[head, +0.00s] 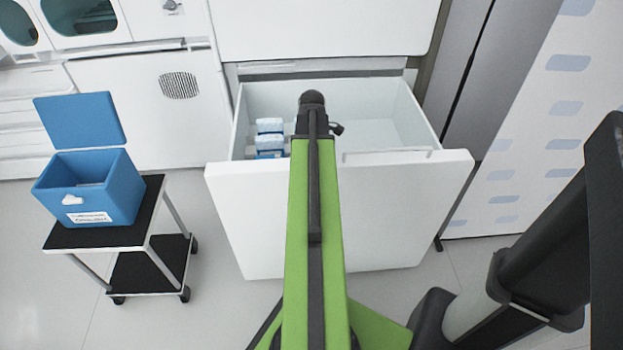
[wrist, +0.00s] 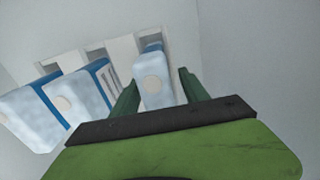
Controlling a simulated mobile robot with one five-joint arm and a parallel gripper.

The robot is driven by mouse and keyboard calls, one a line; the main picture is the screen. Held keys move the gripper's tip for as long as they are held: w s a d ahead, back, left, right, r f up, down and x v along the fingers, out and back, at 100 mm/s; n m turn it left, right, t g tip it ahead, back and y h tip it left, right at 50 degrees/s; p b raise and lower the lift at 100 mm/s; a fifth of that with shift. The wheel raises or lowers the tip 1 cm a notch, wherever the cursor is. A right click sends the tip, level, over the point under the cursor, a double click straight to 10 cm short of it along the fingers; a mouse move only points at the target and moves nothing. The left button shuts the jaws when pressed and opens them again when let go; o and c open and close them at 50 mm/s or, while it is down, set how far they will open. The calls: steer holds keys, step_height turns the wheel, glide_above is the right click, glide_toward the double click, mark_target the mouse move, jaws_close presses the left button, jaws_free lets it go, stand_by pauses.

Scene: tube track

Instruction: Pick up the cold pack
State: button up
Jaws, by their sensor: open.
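Several pale blue-and-white cold packs stand in the open drawer. In the wrist view, one cold pack (wrist: 153,82) stands between the two dark green fingers of my gripper (wrist: 160,84), which is open around it. I cannot tell whether either finger touches it. Two more packs, a middle one (wrist: 76,99) and a far left one (wrist: 32,116), stand to the left of the fingers. In the head view, packs (head: 269,126) show at the drawer's left side. My green arm hides the gripper and part of the drawer there.
The white drawer (head: 418,190) is pulled out, and its right part looks empty. A blue open-lidded box (head: 122,188) stands on a black-topped cart (head: 75,238) at the left. A patterned white panel (head: 560,130) stands at the right. Floor shows between cart and drawer.

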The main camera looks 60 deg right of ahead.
steer(key=shift+f, duration=0.95)
steer(key=shift+r, duration=0.2)
steer(key=shift+c, duration=0.4)
jaws_close()
step_height(320, 180, up, 10)
steer(key=p, duration=1)
